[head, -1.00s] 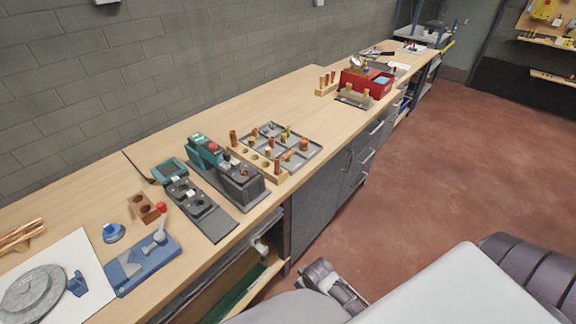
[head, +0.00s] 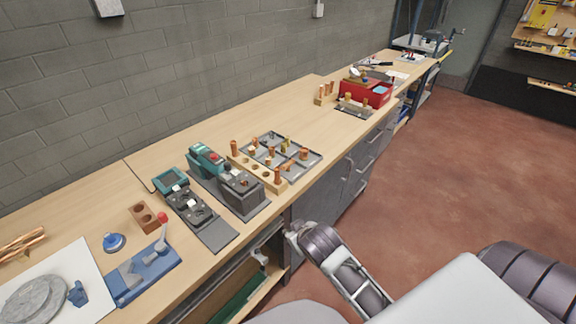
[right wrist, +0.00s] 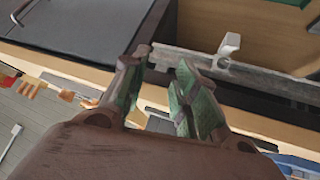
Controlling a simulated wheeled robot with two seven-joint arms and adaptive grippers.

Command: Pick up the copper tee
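Several copper fittings (head: 304,153) stand in a grey compartment tray on the bench in the head view, and a wooden holed block (head: 262,177) in front of it holds more copper pieces (head: 234,147). They are too small for me to tell which is the copper tee. Copper-coloured pieces (right wrist: 30,86) also show at the left of the right wrist view. My right gripper (right wrist: 165,65) is open with its green-padded fingers apart, nothing visible between them, close to the bench front. An arm of mine reaches the bench edge in the head view. My left gripper is not identifiable.
A teal and black machine (head: 228,180) stands left of the block. A blue lever tool (head: 143,275) and a brown two-hole block (head: 143,216) are further left. A red box (head: 365,93) stands at the far end. An open shelf (head: 240,290) lies below the bench top.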

